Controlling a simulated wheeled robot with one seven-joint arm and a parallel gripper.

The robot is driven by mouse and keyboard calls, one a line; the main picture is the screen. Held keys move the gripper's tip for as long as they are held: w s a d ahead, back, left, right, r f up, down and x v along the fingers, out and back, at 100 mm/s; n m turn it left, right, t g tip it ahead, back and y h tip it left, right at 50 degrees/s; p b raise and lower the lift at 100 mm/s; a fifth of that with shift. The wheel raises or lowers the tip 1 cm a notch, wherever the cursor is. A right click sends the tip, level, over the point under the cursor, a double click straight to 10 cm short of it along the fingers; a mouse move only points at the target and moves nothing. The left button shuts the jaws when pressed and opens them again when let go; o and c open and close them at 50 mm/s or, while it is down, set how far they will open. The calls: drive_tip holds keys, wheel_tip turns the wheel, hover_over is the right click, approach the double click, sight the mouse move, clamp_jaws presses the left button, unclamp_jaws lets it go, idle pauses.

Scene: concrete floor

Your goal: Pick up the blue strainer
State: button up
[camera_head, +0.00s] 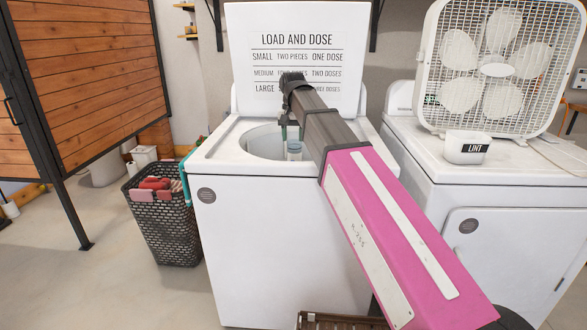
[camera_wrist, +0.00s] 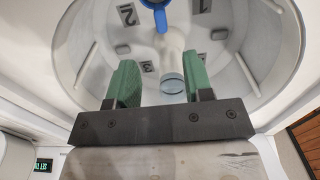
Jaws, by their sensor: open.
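A blue piece with a looped end (camera_wrist: 160,14), which looks like part of the blue strainer, shows at the top edge of the wrist view. The rest of it is cut off by the frame. It lies beyond my fingertips, inside the washer's drum (camera_wrist: 80,45). My gripper (camera_wrist: 161,62) has its two green fingers wide apart with nothing between them touching either. In the head view my gripper (camera_head: 289,122) points down into the opening of the white washer (camera_head: 270,230). I cannot make out the strainer clearly there.
A pale post (camera_wrist: 172,65) stands in the drum beyond and between the fingers. The washer's raised lid (camera_head: 297,20) is behind the arm. A dryer (camera_head: 500,230) with a fan (camera_head: 496,70) and lint box (camera_head: 466,147) is right. A laundry basket (camera_head: 165,225) is left.

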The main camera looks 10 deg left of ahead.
drive_tip(key=shift+w+f, duration=0.1)
drive_tip(key=shift+f, duration=0.15)
wheel_tip(320, 180, down, 4)
drive_tip(key=shift+f, duration=0.1)
drive_tip(key=shift+w+a+f, duration=0.1)
drive_tip(key=shift+w+f, duration=0.05)
drive_tip(key=shift+f, duration=1.4)
drive_tip(key=shift+w+f, duration=0.15)
drive_tip(key=shift+f, duration=1.4)
clamp_jaws()
